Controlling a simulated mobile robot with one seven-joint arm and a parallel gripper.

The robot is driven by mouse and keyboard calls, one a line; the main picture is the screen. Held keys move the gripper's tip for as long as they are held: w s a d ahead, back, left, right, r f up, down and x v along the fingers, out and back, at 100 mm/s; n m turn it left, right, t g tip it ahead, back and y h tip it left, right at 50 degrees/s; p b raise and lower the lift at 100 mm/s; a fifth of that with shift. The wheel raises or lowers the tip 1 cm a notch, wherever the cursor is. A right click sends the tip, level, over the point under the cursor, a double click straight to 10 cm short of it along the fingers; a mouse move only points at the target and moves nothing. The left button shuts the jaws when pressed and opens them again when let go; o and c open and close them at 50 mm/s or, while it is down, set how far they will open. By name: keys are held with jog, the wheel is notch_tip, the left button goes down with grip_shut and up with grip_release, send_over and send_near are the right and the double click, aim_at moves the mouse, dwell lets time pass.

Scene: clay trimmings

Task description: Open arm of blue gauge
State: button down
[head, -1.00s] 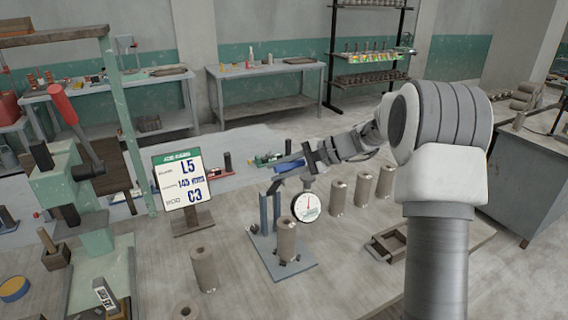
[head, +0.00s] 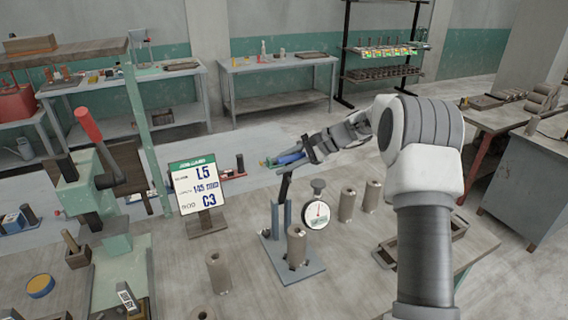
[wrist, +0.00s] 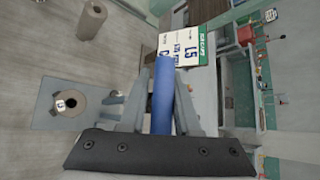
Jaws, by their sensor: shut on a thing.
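The blue gauge stands on a blue-grey base plate (head: 305,272) in the head view, with twin blue posts (head: 280,218). A grey-brown clay cylinder (head: 297,250) stands upright on the plate. A dark arm (head: 285,188) rises steeply above the posts, with a blue handle (head: 288,158) at its top. A round white dial (head: 317,213) with a dark knob shows beside the posts; its attachment is unclear. My gripper (head: 306,152) is shut on the blue handle. In the wrist view the handle (wrist: 162,90) lies between my fingers (wrist: 160,118), and the plate (wrist: 62,92) is at left.
A sign (head: 195,187) reading L5, 145 mm, C3 stands left of the gauge. Clay cylinders (head: 347,203) stand to the right and one (head: 218,272) to the left. A wooden tray (head: 445,236) is at right. A green press with a red lever (head: 88,124) is at far left.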

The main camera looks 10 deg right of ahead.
jog(key=c, duration=0.7)
grip_release()
jog(key=shift+w+f, duration=0.1)
jog(key=shift+w, duration=0.05)
jog(key=shift+c, duration=0.2)
jog(key=shift+d, duration=0.15)
jog(key=b+v, duration=0.1)
jog(key=v, duration=1.6)
jog(key=shift+b, duration=0.4)
jog(key=shift+d, duration=0.1)
